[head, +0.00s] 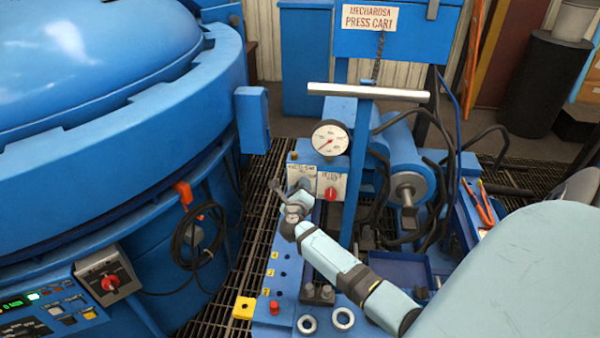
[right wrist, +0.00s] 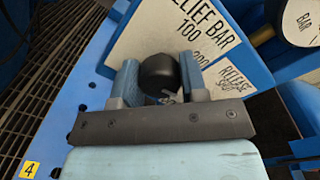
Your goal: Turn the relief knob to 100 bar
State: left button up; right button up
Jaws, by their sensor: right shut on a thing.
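The relief knob (right wrist: 158,73) is a round black knob in the right wrist view. It sits on a white plate (right wrist: 195,30) lettered RELIEF BAR, with 100 above the knob and 200 to its right. My right gripper (right wrist: 160,82) is shut on the knob, one blue finger on each side. I cannot make out a pointer mark on the knob. In the head view my right gripper (head: 302,190) reaches the cart's front panel and mostly hides the knob. My left gripper is not in view.
A red knob (head: 331,193) on a release plate is close to the right of my gripper. A pressure gauge (head: 330,138) stands above. The large blue furnace (head: 120,120) fills the left.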

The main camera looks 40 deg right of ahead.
jog(key=shift+a+r+n+p, duration=0.1)
jog(key=shift+r+n+p, duration=0.15)
jog(key=shift+n+p, duration=0.25)
jog(key=n+p, duration=0.2)
jog(key=p, duration=0.1)
jog(key=shift+n, duration=0.3)
jog(key=shift+n+p, duration=0.8)
jog(key=shift+n, duration=0.1)
jog(key=shift+f+n+p, duration=0.1)
jog(key=shift+n+p, duration=0.65)
jog(key=shift+n, duration=0.05)
jog(key=shift+n+p, duration=0.7)
jog(key=shift+n, duration=0.2)
jog(key=n+p, duration=0.2)
jog(key=n, duration=0.2)
jog(key=shift+f+g+p, duration=0.1)
jog(key=shift+g+p, duration=0.2)
jog(key=shift+p, duration=0.05)
jog(key=n+p, duration=0.1)
jog(key=n, duration=0.1)
jog(key=shift+n, duration=0.4)
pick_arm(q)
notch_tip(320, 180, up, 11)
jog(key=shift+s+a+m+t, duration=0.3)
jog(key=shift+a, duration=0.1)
pick_arm(e)
jog(key=shift+f+n, duration=0.1)
jog(key=shift+n, duration=0.2)
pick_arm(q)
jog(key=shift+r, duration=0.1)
